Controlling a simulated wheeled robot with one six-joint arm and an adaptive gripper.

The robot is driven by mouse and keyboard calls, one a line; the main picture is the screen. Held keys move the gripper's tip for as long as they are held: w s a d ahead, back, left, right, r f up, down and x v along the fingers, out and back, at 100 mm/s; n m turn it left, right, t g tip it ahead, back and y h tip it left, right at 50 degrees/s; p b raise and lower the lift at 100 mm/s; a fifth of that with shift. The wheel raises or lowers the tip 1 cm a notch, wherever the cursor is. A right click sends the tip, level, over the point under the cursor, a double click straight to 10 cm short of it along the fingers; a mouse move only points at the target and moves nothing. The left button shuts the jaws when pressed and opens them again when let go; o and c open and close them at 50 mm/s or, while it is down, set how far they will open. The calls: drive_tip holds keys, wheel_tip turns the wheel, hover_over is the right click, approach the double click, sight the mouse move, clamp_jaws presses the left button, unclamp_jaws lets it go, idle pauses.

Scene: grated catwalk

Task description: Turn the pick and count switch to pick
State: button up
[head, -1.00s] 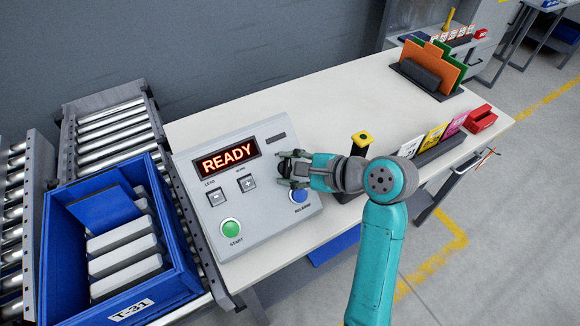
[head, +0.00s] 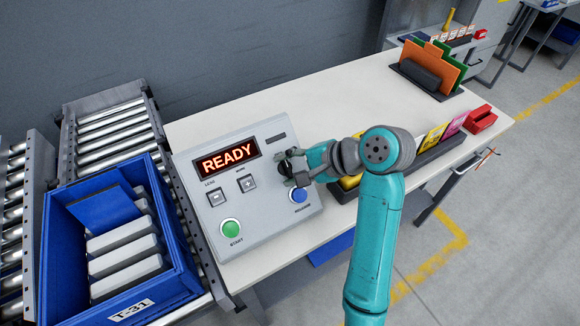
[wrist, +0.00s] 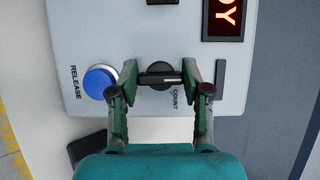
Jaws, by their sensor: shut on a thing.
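The pick and count switch (wrist: 159,78) is a round black knob with a bar grip on the grey control panel (wrist: 90,20). In the wrist view the bar lies level, and a white line marks its right half. The word COUNT shows just below its right end; the pick label cannot be seen. My gripper (wrist: 161,80) is shut on the bar, one finger at each end. In the head view my gripper (head: 289,168) is at the panel's right side, and the fingers mostly cover the switch.
The blue release button (head: 299,195) is close beside my gripper. The green start button (head: 230,228), minus key (head: 216,197), plus key (head: 247,184) and READY display (head: 227,159) are farther left.

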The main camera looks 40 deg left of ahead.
drive_tip(key=o, duration=1.2)
drive_tip(key=shift+c, duration=0.2)
drive_tip(key=shift+d+r, duration=0.1)
drive_tip(key=v, duration=0.7)
drive_tip(key=shift+w+d, duration=0.1)
drive_tip(key=shift+d, duration=0.05)
